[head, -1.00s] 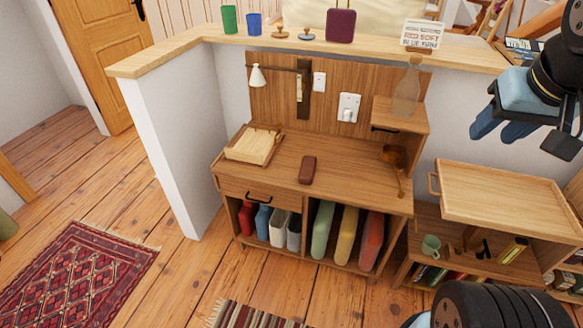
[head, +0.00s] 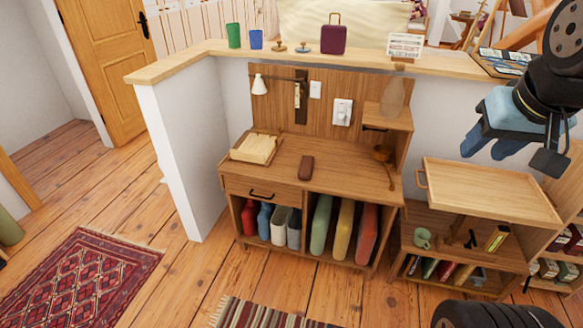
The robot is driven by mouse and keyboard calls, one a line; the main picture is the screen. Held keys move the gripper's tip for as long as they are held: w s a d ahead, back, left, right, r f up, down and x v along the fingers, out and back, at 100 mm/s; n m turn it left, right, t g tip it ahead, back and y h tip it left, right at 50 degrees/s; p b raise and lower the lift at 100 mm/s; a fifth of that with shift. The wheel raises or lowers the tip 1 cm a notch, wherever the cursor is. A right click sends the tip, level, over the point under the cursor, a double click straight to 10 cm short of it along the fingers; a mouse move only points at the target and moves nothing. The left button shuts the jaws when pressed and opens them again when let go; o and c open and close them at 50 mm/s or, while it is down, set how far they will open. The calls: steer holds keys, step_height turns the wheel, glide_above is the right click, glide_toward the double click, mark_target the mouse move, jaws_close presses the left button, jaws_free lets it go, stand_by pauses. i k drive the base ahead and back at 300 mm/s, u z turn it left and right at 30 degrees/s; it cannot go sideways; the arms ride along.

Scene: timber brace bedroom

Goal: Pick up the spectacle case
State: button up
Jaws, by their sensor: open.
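The spectacle case (head: 306,167) is a small dark red-brown rounded box. It lies on the bare middle of the wooden desk top (head: 340,178). My gripper (head: 490,148) is at the upper right with blue fingers, open and empty. It is well to the right of the case, in front of the wall and above the wooden tray table in the picture.
A wooden box (head: 254,148) sits left of the case on the desk. A tray-topped table (head: 490,190) stands beside the desk.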

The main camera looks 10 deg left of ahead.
mark_target(307, 163)
steer(key=z, duration=0.2)
steer(key=i, duration=0.85)
steer(key=u, duration=0.1)
